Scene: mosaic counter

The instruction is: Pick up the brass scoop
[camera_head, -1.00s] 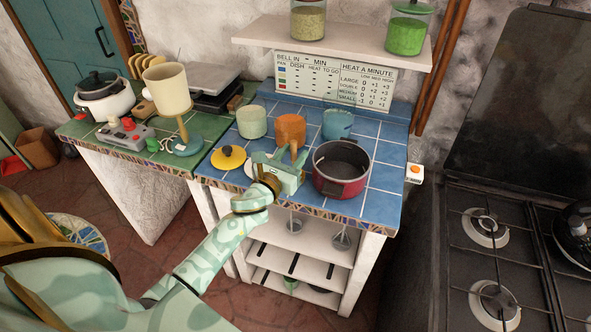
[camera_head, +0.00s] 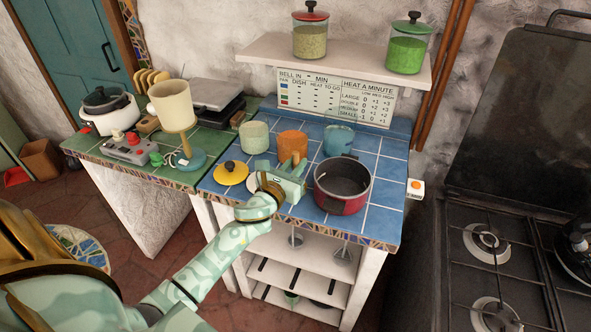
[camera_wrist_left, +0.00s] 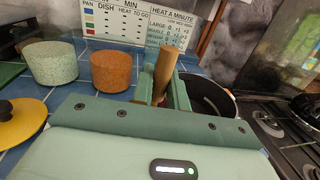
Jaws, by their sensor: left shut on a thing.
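My left gripper (camera_head: 294,172) is over the front of the blue tiled counter, between the yellow lid and the red pot. It is shut on a tan-brown upright handle, which I take for the brass scoop (camera_head: 296,158). The handle also stands up between the fingers (camera_wrist_left: 160,100) in the left wrist view, where the scoop (camera_wrist_left: 165,68) leans slightly right. Its lower end is hidden by the gripper, so I cannot tell whether it touches the counter. My right gripper is not in view.
The red pot (camera_head: 354,203) stands close on the right. A yellow lid (camera_head: 232,176) lies to the left. Cream (camera_head: 254,138), orange (camera_head: 291,146) and blue (camera_head: 338,140) pots stand behind. A shelf (camera_head: 345,63) with two jars overhangs the back. The stove (camera_head: 480,270) is at right.

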